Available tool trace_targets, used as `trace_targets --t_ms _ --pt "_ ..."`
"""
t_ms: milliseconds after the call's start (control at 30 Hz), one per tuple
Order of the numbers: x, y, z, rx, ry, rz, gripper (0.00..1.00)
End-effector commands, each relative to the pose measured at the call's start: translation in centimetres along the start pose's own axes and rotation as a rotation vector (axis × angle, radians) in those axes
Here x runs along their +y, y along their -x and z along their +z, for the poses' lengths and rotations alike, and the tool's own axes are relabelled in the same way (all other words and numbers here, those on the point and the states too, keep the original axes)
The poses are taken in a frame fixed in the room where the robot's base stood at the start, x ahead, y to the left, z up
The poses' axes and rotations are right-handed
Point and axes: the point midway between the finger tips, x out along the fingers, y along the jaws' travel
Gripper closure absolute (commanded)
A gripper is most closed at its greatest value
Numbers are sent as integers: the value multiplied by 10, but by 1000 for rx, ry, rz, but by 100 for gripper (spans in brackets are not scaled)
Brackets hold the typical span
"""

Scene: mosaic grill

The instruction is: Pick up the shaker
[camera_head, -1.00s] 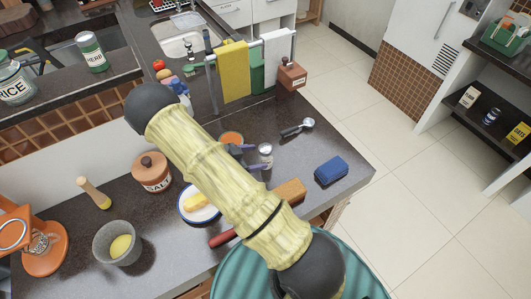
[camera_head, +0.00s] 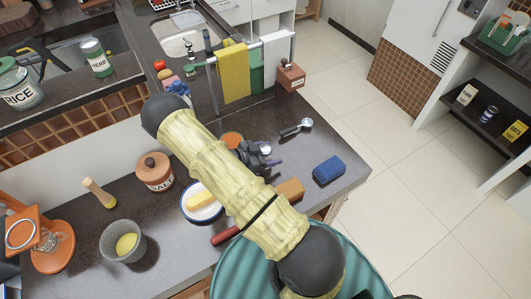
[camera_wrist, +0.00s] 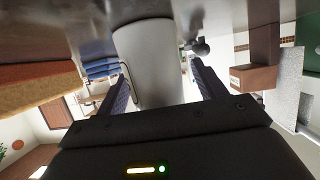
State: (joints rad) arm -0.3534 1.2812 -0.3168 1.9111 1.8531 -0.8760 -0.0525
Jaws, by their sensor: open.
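The shaker, a pale grey cylinder (camera_wrist: 147,62), stands between the two fingers of my gripper (camera_wrist: 159,68) in the wrist view, which looks upside down. A gap shows between the cylinder and the right finger; contact on the left cannot be told. In the head view my gripper (camera_head: 269,152) is over the dark counter, with its fingers on either side of the shaker's small silver top (camera_head: 266,150). The rest of the shaker is mostly hidden there by my gripper and arm. My gripper is open.
A blue sponge (camera_head: 328,169), a brown block (camera_head: 292,188) and a metal scoop (camera_head: 297,128) lie nearby on the counter (camera_head: 318,145). A plate with butter (camera_head: 203,212), a salt jar (camera_head: 154,173) and a bowl (camera_head: 122,243) stand left of my arm.

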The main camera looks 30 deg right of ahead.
Motion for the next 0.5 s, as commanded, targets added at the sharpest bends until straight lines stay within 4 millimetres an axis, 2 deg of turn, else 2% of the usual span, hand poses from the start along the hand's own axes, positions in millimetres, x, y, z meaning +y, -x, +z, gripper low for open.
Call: trace_targets --t_ms 500 --pt "0 -1 0 0 -1 1 30"
